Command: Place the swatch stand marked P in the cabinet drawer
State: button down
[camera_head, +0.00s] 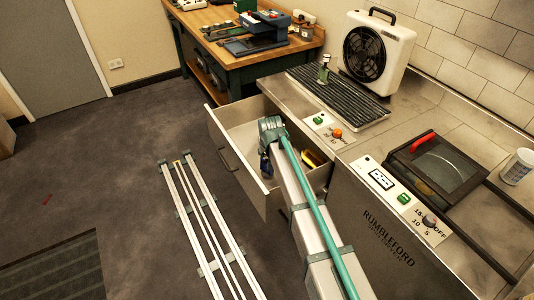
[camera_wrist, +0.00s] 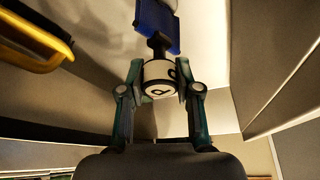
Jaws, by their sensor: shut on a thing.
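The swatch stand (camera_wrist: 158,88) has a white round base with a dark letter, probably P, and a blue swatch (camera_wrist: 158,25) on a dark stem. My gripper (camera_wrist: 160,78) is shut on the white base, one finger on each side. In the head view, my gripper (camera_head: 268,147) is inside the open cabinet drawer (camera_head: 236,162), near its front, with the blue swatch (camera_head: 265,168) below it. The white base is hidden there by my gripper. I cannot tell whether the stand touches the drawer floor.
A yellow and black object (camera_head: 312,158) lies in the drawer to the right of my gripper; its yellow handle shows in the wrist view (camera_wrist: 28,42). The counter above holds a ribbed mat (camera_head: 335,100), a small bottle (camera_head: 324,70) and a fan (camera_head: 374,55). The drawer's left part looks clear.

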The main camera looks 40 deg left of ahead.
jog(key=shift+f+b, duration=0.3)
jog(key=shift+f, duration=0.2)
dwell(0.4)
jog(key=c, duration=0.7)
grip_release()
jog(key=shift+o, duration=0.2)
jog(key=o, duration=0.3)
jog(key=shift+o, duration=0.2)
jog(key=shift+r, duration=0.1)
jog(key=shift+r+p, duration=1.55)
jog(key=shift+r, duration=1.85)
